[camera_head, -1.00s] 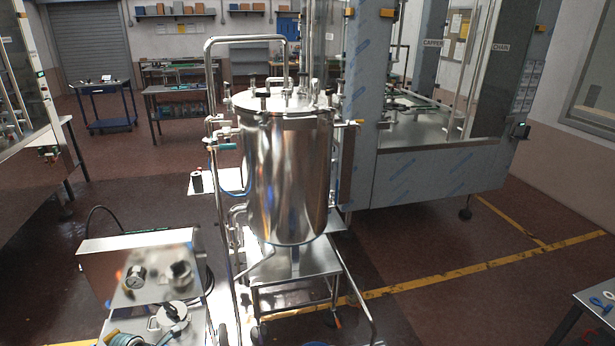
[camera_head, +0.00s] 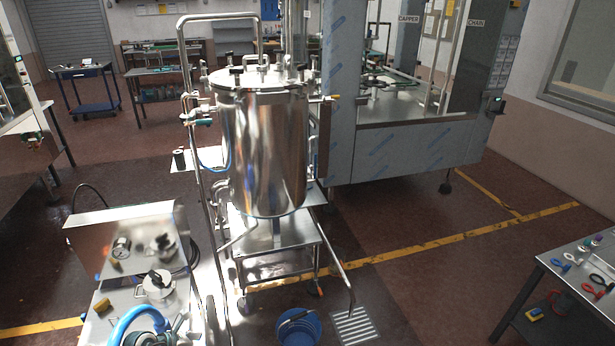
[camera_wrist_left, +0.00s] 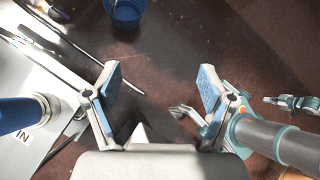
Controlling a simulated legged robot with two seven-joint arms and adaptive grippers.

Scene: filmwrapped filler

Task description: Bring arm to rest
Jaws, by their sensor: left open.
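My left gripper (camera_wrist_left: 160,92) shows in the left wrist view. Its two fingers with blue pads are wide apart, and nothing is between them. Dark red floor lies beyond the fingers, and a blue bucket (camera_wrist_left: 126,10) is at the top edge. My left gripper is outside the head view.
A steel tank (camera_head: 264,150) stands in the middle on a wheeled frame. A steel control box (camera_head: 140,240) with a blue hose (camera_head: 138,322) is at lower left. The blue bucket also shows in the head view (camera_head: 298,328). A tool table (camera_head: 575,262) is at right.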

